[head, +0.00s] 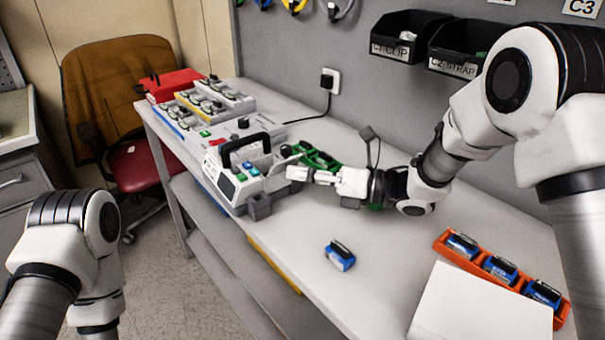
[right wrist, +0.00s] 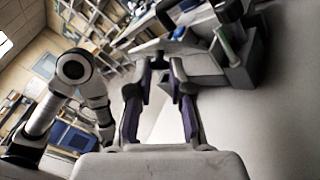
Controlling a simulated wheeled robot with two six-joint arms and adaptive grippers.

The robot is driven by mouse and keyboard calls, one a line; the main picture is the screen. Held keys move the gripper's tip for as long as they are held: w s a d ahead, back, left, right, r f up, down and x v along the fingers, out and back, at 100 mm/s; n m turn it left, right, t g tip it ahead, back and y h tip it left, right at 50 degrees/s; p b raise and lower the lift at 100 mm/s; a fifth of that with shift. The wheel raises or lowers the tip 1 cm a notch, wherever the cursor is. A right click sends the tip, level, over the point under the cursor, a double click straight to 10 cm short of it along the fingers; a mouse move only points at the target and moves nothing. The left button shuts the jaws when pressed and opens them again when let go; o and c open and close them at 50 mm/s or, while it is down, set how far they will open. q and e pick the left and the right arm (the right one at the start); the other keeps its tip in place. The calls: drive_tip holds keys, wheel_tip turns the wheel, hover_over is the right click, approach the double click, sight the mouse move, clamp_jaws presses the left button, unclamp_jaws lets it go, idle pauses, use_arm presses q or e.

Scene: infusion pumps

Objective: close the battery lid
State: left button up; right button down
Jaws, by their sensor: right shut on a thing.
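The infusion pump (head: 238,178) stands on the bench, a light box with a black handle (head: 250,145) and a screen on its near face. My right gripper (head: 291,168) reaches in from the right at the pump's right side. Its fingers are shut on a light grey piece there, which looks like the battery lid (head: 281,178). In the right wrist view the fingers (right wrist: 162,82) stand on both sides of a grey edge. How far the lid stands open cannot be told. My left arm shows at lower left, but its gripper is out of view.
A blue battery (head: 340,256) lies alone on the bench. An orange tray (head: 471,256) holds several blue batteries beside a white box (head: 480,305). A green holder (head: 317,158) is behind my right gripper. More devices (head: 213,103) and a red case (head: 172,84) stand at the far end.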

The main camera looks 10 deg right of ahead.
drive_tip(key=shift+r, duration=0.1)
drive_tip(key=r+m+g+h+p, duration=0.1)
drive_tip(key=p, duration=0.2)
drive_tip(key=w+r+m+g+h+p, duration=0.1)
drive_tip(key=h+p, duration=0.1)
drive_tip(key=p, duration=0.1)
drive_tip(key=w+a+r+m+g+h+p, duration=0.1)
drive_tip(key=p, duration=0.2)
drive_tip(key=shift+a+f+p, duration=0.1)
drive_tip(key=shift+p, duration=0.35)
drive_tip(key=c, duration=1.1)
unclamp_jaws()
drive_tip(key=shift+w, duration=0.1)
drive_tip(key=shift+o, duration=0.2)
